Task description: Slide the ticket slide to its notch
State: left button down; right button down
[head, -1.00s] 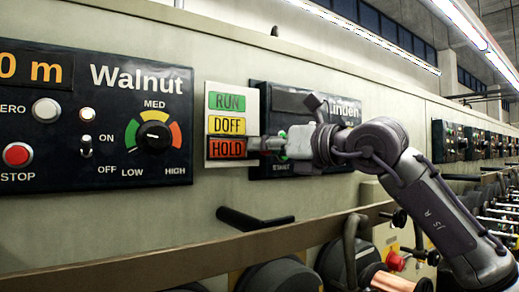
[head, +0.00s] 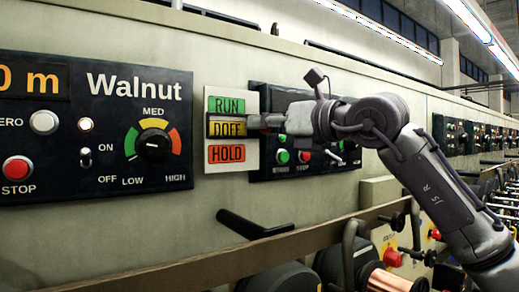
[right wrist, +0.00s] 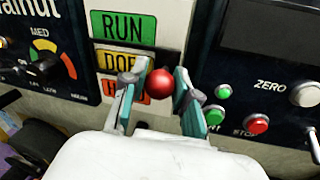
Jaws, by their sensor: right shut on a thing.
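The ticket board (head: 253,160) is a pale plate with a green RUN label (head: 227,104), a yellow DOFF label (head: 227,129) and an orange HOLD label (head: 227,154). The ticket slide (head: 226,116) is a dark frame at the DOFF row. Its red knob (right wrist: 159,84) shows between the fingers in the right wrist view. My right gripper (head: 268,121) is shut on the slide's knob, to the right of DOFF. In the wrist view the gripper (right wrist: 158,92) partly covers DOFF and HOLD. My left gripper is not in view.
The Walnut panel (head: 100,180) with its dial and buttons is left of the board. Another dark panel (head: 320,170) with green and red buttons sits close on the right, behind my right arm. A black handle (head: 255,225) juts out below the board.

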aim_at(249, 107)
jog(key=shift+r+p, duration=1.3)
jog(key=shift+r, duration=0.6)
jog(key=c, duration=0.8)
grip_release()
